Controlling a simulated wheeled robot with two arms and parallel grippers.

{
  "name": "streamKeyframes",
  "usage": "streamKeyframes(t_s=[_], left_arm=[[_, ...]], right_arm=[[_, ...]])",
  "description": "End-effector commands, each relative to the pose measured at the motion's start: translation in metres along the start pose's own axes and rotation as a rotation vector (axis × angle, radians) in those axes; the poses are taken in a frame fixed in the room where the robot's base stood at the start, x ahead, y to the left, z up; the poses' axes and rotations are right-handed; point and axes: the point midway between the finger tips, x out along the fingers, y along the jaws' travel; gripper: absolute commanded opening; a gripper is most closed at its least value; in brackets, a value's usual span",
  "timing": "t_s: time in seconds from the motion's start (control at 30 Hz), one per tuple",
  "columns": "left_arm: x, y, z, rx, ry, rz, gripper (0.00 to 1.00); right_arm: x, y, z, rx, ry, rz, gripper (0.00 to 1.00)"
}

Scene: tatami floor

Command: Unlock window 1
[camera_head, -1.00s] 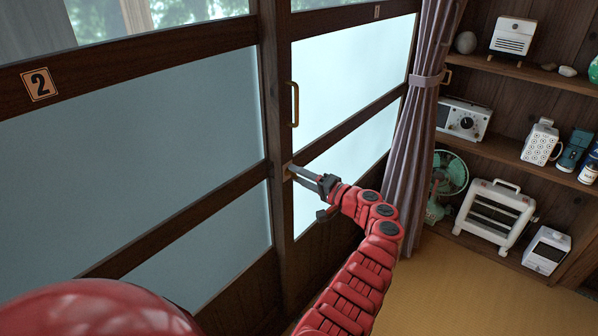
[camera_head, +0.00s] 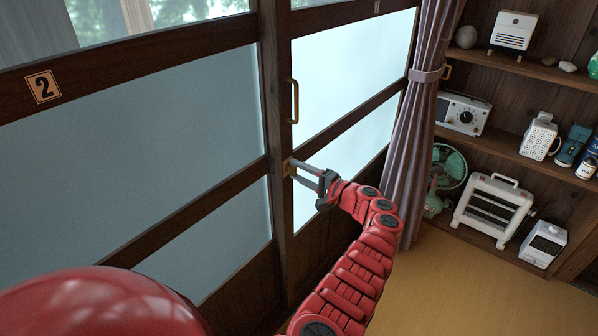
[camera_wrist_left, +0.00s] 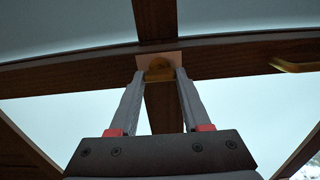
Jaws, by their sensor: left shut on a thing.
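Window 1 (camera_head: 345,75) is the bright frosted sliding panel to the right of the dark wooden post, with a small number plate (camera_head: 377,7) on its top rail. A small brass lock (camera_wrist_left: 158,70) on a pale plate sits where the rail meets the upright. My left gripper (camera_head: 290,169) reaches the post below the brass pull handle (camera_head: 293,102). In the wrist view its two fingers (camera_wrist_left: 160,74) stand on either side of the lock, shut on it. The fingertips hide part of the lock in the head view. My right gripper is not in view.
Window 2, with its number plate (camera_head: 43,87), fills the left. A tied mauve curtain (camera_head: 414,130) hangs right of window 1. Shelves (camera_head: 500,145) with a radio, fan and heater stand at the right. The tatami floor (camera_head: 450,285) in front is clear.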

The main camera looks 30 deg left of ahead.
Motion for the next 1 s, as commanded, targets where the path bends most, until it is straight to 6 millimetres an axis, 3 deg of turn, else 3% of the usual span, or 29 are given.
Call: streamKeyframes(t_s=[0.1, 0.13, 0.3, 0.67, 0.83, 1.0], left_arm=[[-0.001, 0.002, 0.000, 0.002, 0.001, 0.002, 0.00], [-0.001, 0.002, 0.000, 0.002, 0.001, 0.002, 0.51], [-0.001, 0.001, 0.000, 0.001, 0.001, 0.001, 0.78], [-0.006, 0.000, -0.001, -0.001, 0.002, 0.000, 0.78], [-0.035, -0.001, -0.001, -0.004, 0.003, 0.000, 0.78], [-0.081, 0.001, -0.001, -0.001, 0.005, 0.001, 0.78]], right_arm=[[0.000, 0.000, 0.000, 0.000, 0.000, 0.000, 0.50], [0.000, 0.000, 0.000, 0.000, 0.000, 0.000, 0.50], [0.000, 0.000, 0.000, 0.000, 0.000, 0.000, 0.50], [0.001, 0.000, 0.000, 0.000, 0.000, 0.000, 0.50], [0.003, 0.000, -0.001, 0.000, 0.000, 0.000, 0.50], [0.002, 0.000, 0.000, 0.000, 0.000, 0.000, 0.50]])
